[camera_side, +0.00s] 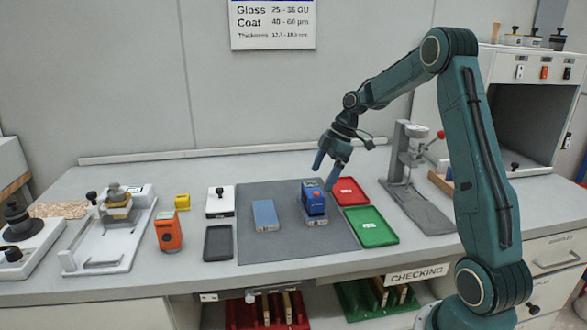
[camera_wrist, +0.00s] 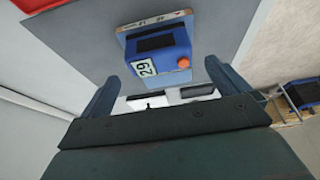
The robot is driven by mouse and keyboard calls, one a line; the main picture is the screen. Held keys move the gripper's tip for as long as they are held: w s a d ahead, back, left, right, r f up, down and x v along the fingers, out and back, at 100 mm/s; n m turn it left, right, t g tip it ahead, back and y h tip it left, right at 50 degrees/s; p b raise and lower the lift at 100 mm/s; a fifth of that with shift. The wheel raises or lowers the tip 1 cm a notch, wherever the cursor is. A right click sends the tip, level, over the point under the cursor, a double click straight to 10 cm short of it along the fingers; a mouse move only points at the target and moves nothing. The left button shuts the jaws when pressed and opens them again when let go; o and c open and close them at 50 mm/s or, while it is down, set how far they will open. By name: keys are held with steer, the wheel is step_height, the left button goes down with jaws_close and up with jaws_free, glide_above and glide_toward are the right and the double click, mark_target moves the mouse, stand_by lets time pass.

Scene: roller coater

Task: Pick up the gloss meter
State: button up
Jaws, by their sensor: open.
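A blue box-shaped meter (camera_side: 314,204), which looks like the gloss meter, sits on a small panel (camera_side: 318,222) on the grey mat. In the wrist view, the blue meter (camera_wrist: 157,52) shows a dark window, an orange-red button and a white label reading 29. The panel (camera_wrist: 178,17) sticks out beyond it. My gripper (camera_side: 326,176) is open and empty, above and just beside the meter, with its fingers pointing down. In the wrist view, the meter lies ahead, between the two fingers.
A red tray (camera_side: 347,191) and a green tray (camera_side: 371,227) lie right of the meter. A lever stand (camera_side: 412,150) rises behind them. Left are another blue panel (camera_side: 265,215), a black tray (camera_side: 217,243) and an orange device (camera_side: 168,231). The grey mat (camera_side: 285,248) has bare room.

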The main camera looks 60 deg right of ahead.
mark_target(314, 188)
steer(key=shift+x, duration=1.8)
steer(key=shift+x, duration=2.6)
steer(key=shift+w, duration=0.15)
steer(key=shift+r, duration=0.1)
steer(key=c, duration=1)
steer(key=shift+c, duration=0.2)
steer(key=shift+r, duration=0.2)
step_height(314, 188, up, 20)
steer(key=shift+f, duration=0.2)
